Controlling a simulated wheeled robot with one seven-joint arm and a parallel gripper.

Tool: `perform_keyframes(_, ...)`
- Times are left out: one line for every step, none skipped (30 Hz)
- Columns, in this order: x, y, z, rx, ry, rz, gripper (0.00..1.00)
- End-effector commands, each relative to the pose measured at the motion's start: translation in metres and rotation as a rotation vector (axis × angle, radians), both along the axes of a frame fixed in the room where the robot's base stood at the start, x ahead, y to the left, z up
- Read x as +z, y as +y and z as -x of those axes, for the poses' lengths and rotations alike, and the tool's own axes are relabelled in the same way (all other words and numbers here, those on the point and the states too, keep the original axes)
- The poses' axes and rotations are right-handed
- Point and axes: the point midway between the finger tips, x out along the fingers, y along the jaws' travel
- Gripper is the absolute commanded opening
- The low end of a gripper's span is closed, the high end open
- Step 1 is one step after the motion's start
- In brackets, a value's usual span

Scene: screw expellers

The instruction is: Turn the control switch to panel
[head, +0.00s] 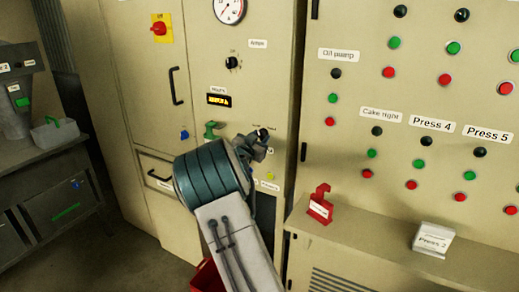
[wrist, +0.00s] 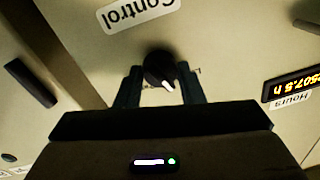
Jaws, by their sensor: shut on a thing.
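The control switch (wrist: 158,68) is a round black knob with a white pointer mark, on the beige cabinet. In the wrist view its mark points down and slightly right. A white label reading "Control" (wrist: 137,13) shows upside down above it. My gripper (wrist: 159,88) has one dark finger on each side of the knob and is shut on it. In the head view my gripper (head: 256,146) is at the cabinet front and the switch (head: 264,134) shows only partly beside it. The small position markings are mostly hidden or too small to read.
The yellow-lit hours display (head: 219,100) and a black selector knob (head: 232,63) are above my gripper. A red lockout piece (head: 320,204) stands on the ledge to the right.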

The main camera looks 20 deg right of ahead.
Motion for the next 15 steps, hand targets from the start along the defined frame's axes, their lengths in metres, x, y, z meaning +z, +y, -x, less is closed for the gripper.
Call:
perform_keyframes(-0.0078,0.0002,0.0,0.001,-0.039,-0.03,0.12)
perform_keyframes(-0.0074,0.0,-0.0001,0.0,-0.062,-0.048,0.12)
perform_keyframes(-0.0075,0.0,-0.0002,0.001,-0.091,-0.07,0.12)
perform_keyframes(-0.0075,0.0001,-0.0003,0.001,-0.114,-0.088,0.12)
perform_keyframes(-0.0074,0.0002,-0.0004,0.0,-0.136,-0.106,0.12)
perform_keyframes(-0.0071,0.0001,-0.0002,0.001,-0.166,-0.128,0.12)
perform_keyframes(-0.0074,0.0003,-0.0002,0.001,-0.188,-0.147,0.12)
perform_keyframes(-0.0076,0.0005,-0.0005,0.001,-0.21,-0.164,0.12)
perform_keyframes(-0.0073,0.0005,-0.0006,0.001,-0.241,-0.188,0.12)
perform_keyframes(-0.0068,0.0002,-0.0006,0.001,-0.263,-0.204,0.12)
perform_keyframes(-0.0067,0.0002,-0.0005,0.0,-0.286,-0.222,0.12)
perform_keyframes(-0.007,0.0005,-0.0006,0.001,-0.315,-0.246,0.12)
perform_keyframes(-0.0073,0.0008,-0.0007,0.0,-0.338,-0.264,0.12)
perform_keyframes(-0.0071,0.0007,-0.0008,0.001,-0.36,-0.281,0.12)
perform_keyframes(-0.0066,0.0006,-0.0008,0.0,-0.39,-0.304,0.12)
